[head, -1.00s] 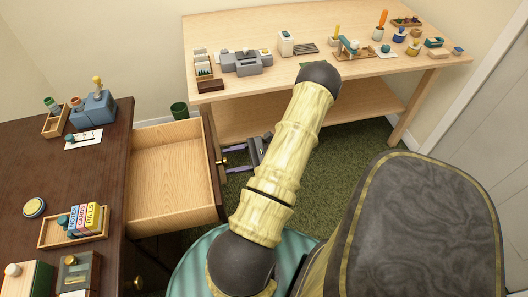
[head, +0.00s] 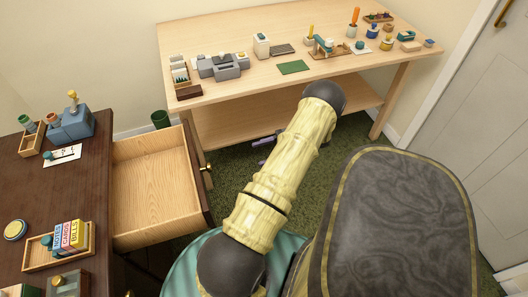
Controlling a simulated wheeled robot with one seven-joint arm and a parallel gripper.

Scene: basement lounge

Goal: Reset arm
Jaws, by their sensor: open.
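My arm reaches up the middle of the head view, from the bottom toward the table. Only a small purple part of my gripper (head: 263,144) shows, low beside the arm and under the front of the light wood table. The arm hides the rest of it. No object shows in the gripper's visible part. The open drawer (head: 155,180) of the dark desk is to its left and looks empty inside.
The light table (head: 225,97) spans the back, with small items and a green mat (head: 293,67) on it. The dark desk (head: 85,180) at left bears a card tray (head: 40,262) and a blue-grey holder (head: 72,125). A green bin (head: 160,119) stands behind the drawer. A door is at right.

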